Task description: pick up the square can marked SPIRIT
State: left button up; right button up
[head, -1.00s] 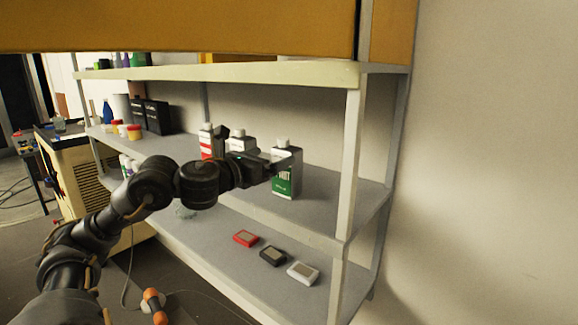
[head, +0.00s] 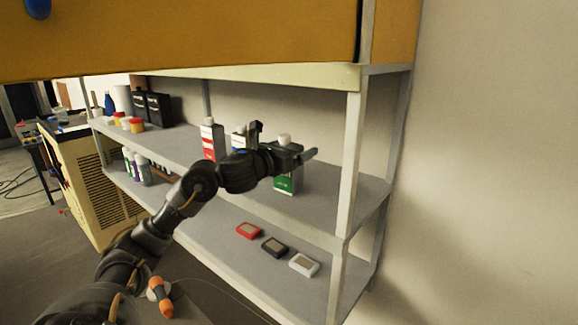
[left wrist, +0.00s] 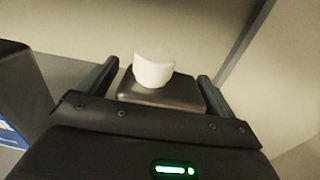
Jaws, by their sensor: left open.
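The square can (head: 287,184) with the green lower label and white cap stands upright on the middle shelf, at its right part. My left gripper (head: 309,154) covers its upper body in the head view, so its marking is mostly hidden. In the left wrist view the can's dark top and white cap (left wrist: 154,70) show between the two fingers of my left gripper (left wrist: 157,76). The fingers are open, one on each side of the can. I cannot tell whether either finger touches it. My right gripper is not in view.
A red-and-white can (head: 212,141) and a white-and-blue can (head: 238,140) stand left of the gripper on the middle shelf (head: 190,149). A shelf post (head: 349,165) rises close on the right. Red, black and white (head: 304,265) small boxes lie on the lower shelf.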

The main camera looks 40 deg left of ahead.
pick_arm(q)
jog(key=shift+s, duration=0.1)
jog(key=shift+c, duration=0.4)
jog(key=c, duration=1.2)
jog(key=shift+c, duration=0.6)
jog(key=shift+r, duration=0.1)
